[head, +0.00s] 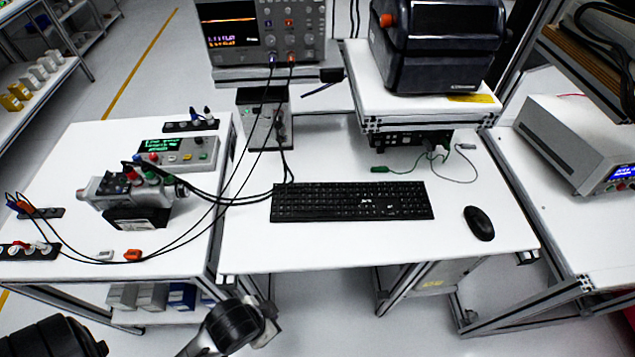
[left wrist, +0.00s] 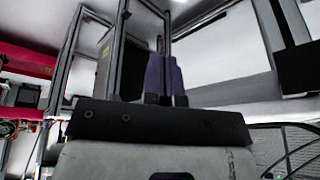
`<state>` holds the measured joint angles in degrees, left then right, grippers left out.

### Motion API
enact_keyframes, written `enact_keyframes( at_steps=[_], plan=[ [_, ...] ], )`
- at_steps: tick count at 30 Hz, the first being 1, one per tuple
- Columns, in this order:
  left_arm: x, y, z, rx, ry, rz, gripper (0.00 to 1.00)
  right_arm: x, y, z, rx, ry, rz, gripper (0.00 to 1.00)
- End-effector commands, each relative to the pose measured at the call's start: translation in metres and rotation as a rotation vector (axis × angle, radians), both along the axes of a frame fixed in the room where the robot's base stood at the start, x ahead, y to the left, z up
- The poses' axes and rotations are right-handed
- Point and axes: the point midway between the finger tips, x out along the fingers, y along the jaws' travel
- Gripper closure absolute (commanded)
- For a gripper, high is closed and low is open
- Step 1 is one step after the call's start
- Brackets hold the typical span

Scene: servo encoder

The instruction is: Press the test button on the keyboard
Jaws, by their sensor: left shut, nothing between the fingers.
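A black keyboard (head: 320,202) lies flat on the white middle table. Small white marks show among its keys near the centre, but I cannot read them or tell which key is the test button. My left arm shows at the bottom of the head view, in front of the table's front edge and apart from the keyboard. In the left wrist view the two dark fingers of my left gripper (left wrist: 166,78) stand close together, shut and empty. The keyboard is not recognisable in that view. My right gripper is in neither view.
A black mouse (head: 479,223) lies right of the keyboard. A servo motor (head: 135,195) with cables and a control box (head: 178,153) stand on the left table. Black cables run left of the keyboard. An oscilloscope (head: 262,30) stands behind. The tabletop before the keyboard is clear.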

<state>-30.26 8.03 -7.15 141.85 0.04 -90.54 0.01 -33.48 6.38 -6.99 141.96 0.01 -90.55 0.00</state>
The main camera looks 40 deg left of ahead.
Motion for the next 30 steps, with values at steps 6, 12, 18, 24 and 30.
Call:
enact_keyframes(
  at_steps=[6, 12, 18, 24, 30],
  plan=[
    [0.085, 0.009, 0.112, 0.067, -0.179, -0.08, 1.0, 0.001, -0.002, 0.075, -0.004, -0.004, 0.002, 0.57],
    [0.182, 0.021, 0.21, 0.154, -0.276, -0.22, 1.0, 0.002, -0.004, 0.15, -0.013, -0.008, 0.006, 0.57],
    [0.269, 0.064, 0.241, 0.114, -0.177, -0.307, 1.0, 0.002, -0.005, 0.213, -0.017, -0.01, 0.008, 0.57],
    [0.301, 0.113, 0.2, -0.174, -0.082, -0.143, 1.0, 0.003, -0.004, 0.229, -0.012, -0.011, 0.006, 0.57],
    [0.318, 0.137, 0.177, -0.451, -0.13, 0.104, 1.0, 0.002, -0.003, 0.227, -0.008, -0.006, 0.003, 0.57]
  ],
)
